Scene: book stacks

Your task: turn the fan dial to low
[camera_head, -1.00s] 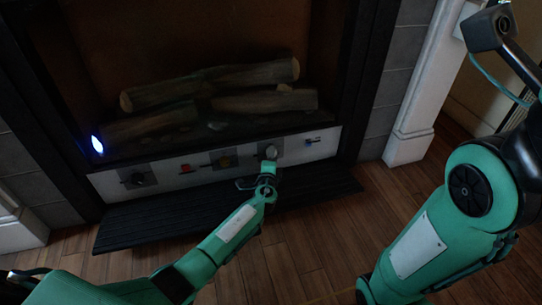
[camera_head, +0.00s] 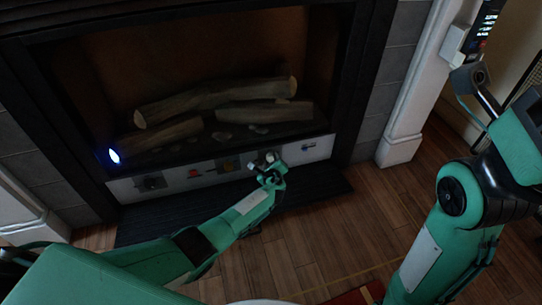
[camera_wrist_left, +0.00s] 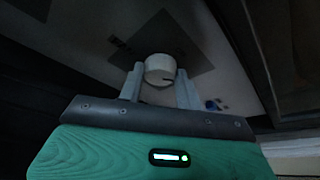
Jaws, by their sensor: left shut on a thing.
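A pale round dial (camera_wrist_left: 160,67) on a dark square plate is on the fireplace's front panel. In the left wrist view it sits between the two grey fingers of my left gripper (camera_wrist_left: 160,88), which is shut on it. A dark mark shows on the dial's lower right. In the head view my left gripper (camera_head: 268,162) is at the right part of the panel (camera_head: 229,174), and its fingers partly hide the dial. Any setting labels are too dark to read. My right arm is at the right, but its jaws do not show.
Other controls are a dark knob (camera_head: 151,183), a red button (camera_head: 194,173), a yellow one (camera_head: 228,166) and a small blue-marked switch (camera_head: 308,146). Logs (camera_head: 215,100) fill the firebox; a blue light (camera_head: 114,156) glows at left. A dark hearth slab (camera_head: 313,186) lies below.

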